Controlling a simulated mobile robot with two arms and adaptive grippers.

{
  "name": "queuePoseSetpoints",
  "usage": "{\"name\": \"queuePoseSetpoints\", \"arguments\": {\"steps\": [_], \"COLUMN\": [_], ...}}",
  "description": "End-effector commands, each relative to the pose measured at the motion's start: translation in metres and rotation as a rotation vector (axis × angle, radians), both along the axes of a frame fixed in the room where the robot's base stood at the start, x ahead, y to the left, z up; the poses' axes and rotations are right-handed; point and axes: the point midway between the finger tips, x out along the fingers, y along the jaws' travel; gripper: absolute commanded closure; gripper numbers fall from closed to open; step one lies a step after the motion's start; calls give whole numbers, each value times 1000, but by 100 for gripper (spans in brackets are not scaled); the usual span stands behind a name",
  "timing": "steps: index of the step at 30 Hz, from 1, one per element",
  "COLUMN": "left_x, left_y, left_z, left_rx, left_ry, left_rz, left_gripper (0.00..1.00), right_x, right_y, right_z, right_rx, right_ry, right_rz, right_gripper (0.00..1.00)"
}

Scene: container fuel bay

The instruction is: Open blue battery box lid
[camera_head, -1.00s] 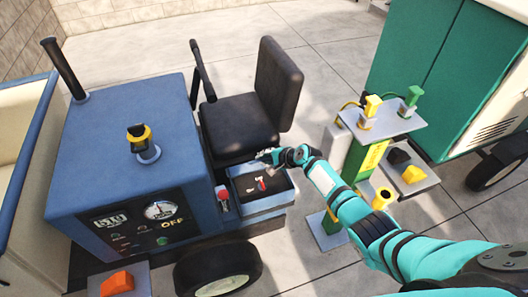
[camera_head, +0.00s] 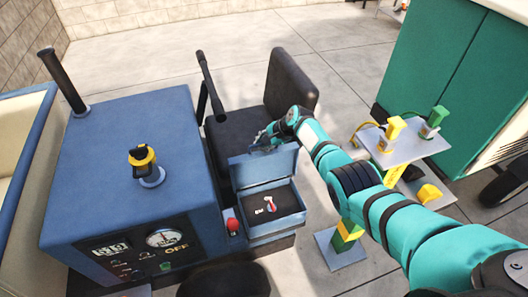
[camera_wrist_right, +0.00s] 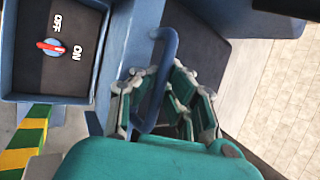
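The blue battery box (camera_head: 272,225) sits at the side of the blue vehicle, in front of the seat. Its blue lid (camera_head: 272,168) stands raised at the back, so the dark inside with a red switch (camera_head: 270,205) shows. In the right wrist view the switch (camera_wrist_right: 50,46) has ON and OFF marks. My right gripper (camera_head: 262,137) is at the lid's top edge. In the right wrist view the fingers (camera_wrist_right: 160,90) lie on both sides of the lid's blue handle (camera_wrist_right: 171,48) and appear closed on it. My left gripper is out of view.
The black seat (camera_head: 240,130) and a lever (camera_head: 209,85) stand just behind the lid. A red knob (camera_head: 233,224) is left of the box. A grey-topped post (camera_head: 405,150) with yellow and green connectors stands to the right, near my right arm.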

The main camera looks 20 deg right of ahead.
Motion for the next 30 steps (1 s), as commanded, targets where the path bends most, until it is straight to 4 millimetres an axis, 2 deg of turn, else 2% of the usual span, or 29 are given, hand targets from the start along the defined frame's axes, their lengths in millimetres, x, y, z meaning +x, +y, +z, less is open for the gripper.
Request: {"name": "queuePoseSetpoints", "arguments": {"steps": [1,5,19,27,30], "left_x": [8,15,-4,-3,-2], "left_y": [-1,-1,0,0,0], "left_z": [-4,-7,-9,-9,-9], "left_rx": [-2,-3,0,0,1], "left_ry": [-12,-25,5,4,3], "left_rz": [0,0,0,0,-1], "left_gripper": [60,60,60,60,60], "right_x": [4,8,10,9,8], "right_y": [-2,-2,-2,-1,-1], "right_z": [1,3,6,4,3], "right_rx": [-4,-5,-4,-2,-2], "right_ry": [-9,-10,-14,-10,-8], "right_rz": [-1,-1,-1,-1,-1], "right_gripper": [100,100,100,66,66]}}
